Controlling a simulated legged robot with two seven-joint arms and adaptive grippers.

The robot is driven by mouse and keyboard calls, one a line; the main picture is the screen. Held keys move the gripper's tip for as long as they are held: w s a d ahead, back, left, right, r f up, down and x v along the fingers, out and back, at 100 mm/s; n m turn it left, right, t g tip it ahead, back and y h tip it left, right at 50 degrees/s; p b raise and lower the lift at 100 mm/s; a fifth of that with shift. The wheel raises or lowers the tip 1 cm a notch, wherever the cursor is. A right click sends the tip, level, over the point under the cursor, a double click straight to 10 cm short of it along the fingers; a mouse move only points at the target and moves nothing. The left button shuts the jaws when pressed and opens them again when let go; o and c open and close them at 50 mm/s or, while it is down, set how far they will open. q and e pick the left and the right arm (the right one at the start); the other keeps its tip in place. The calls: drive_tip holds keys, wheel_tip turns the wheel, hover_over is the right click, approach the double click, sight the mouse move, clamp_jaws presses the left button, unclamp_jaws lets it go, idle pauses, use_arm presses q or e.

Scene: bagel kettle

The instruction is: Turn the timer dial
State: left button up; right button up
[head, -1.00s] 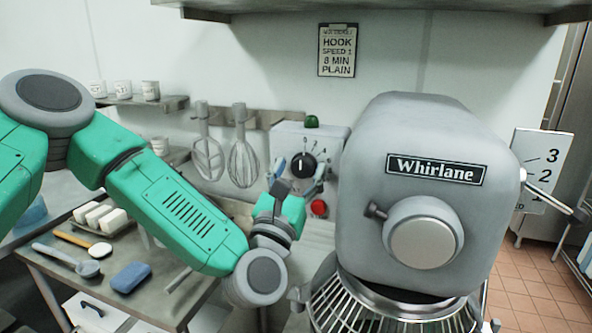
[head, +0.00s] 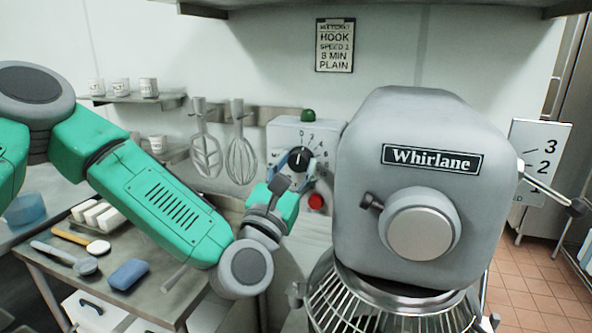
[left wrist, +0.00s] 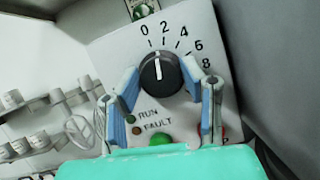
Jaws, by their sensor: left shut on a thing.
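The timer dial (left wrist: 161,75) is a round black knob with a white pointer line, on a grey control box (head: 283,134). In the left wrist view its pointer stands between the marks 0 and 2. My left gripper (left wrist: 158,72) has its blue-padded fingers on either side of the dial and is shut on it. In the head view the dial (head: 299,157) shows just beyond the left gripper (head: 298,168), whose fingers are partly hidden by its own wrist. My right gripper is in neither view.
The big grey mixer (head: 428,140) stands close to the right of the control box. Below the dial are a red button (head: 316,201) and a green button (left wrist: 160,139). A sign (head: 334,46) reads "8 MIN".

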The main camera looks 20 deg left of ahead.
use_arm(q)
drive_tip(key=m+h, duration=0.1)
drive_tip(key=m, duration=0.1)
drive_tip(key=m+h+b, duration=0.1)
drive_tip(key=m, duration=0.2)
drive_tip(key=shift+g+h, duration=0.3)
drive_tip(key=shift+g, duration=0.1)
drive_tip(key=m+h, duration=0.1)
drive_tip(key=m, duration=0.1)
drive_tip(key=shift+a+m+g, duration=0.1)
drive_tip(key=shift+m+g, duration=0.2)
drive_tip(key=shift+m, duration=0.1)
drive_tip(key=m+g+h, duration=0.1)
drive_tip(key=m, duration=0.2)
drive_tip(key=shift+r, duration=0.1)
drive_tip(key=m+g, duration=0.1)
drive_tip(key=m, duration=0.1)
drive_tip(key=m+g+p, duration=0.1)
drive_tip(key=m, duration=0.2)
drive_tip(key=shift+h, duration=0.4)
drive_tip(key=m+p, duration=0.1)
drive_tip(key=m, duration=0.1)
drive_tip(key=m+g+p, duration=0.1)
drive_tip(key=m, duration=0.1)
drive_tip(key=shift+g+y, duration=0.3)
drive_tip(key=shift+m, duration=0.4)
drive_tip(key=shift+f, duration=0.25)
